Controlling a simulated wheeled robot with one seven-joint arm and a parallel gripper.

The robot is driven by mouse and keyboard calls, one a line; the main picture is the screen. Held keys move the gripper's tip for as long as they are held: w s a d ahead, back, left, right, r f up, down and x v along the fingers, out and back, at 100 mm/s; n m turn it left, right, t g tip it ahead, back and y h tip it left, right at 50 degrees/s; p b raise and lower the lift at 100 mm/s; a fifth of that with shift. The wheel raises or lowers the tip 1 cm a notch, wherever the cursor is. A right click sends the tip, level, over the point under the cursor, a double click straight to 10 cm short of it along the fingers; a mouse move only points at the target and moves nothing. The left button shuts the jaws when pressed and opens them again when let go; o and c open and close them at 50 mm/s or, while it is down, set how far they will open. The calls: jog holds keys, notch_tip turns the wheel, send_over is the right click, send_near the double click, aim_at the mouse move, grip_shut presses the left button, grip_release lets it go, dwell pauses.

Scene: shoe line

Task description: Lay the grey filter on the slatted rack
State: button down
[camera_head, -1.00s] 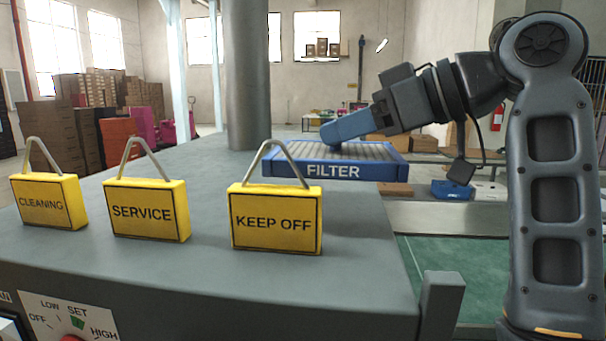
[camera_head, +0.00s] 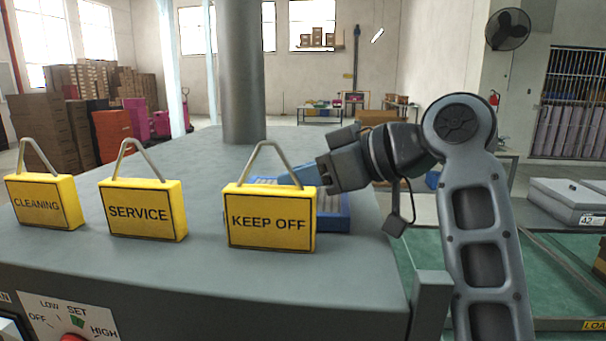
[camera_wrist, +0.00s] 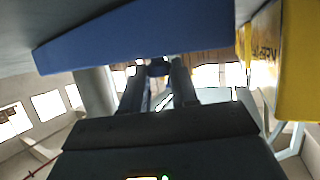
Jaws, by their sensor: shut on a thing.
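The grey filter (camera_head: 334,225), a flat pleated panel in a blue frame, is mostly hidden behind the yellow KEEP OFF sign in the head view. It lies level, low over or on the grey machine top; I cannot tell whether it touches. Its blue side (camera_wrist: 150,32) fills the upper part of the wrist view. My gripper (camera_head: 292,179) reaches in from the right and is shut on the filter. Its two fingers (camera_wrist: 158,70) point at the blue frame in the wrist view. I cannot make out the slatted rack in either view.
The KEEP OFF sign (camera_head: 270,219) stands directly in front of the filter, with the SERVICE sign (camera_head: 143,211) and CLEANING sign (camera_head: 43,202) to its left. A thick grey column (camera_head: 243,75) rises behind.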

jog(key=shift+f, duration=0.1)
jog(key=c, duration=1.3)
grip_release()
jog(key=o, duration=0.4)
jog(key=shift+o, duration=0.2)
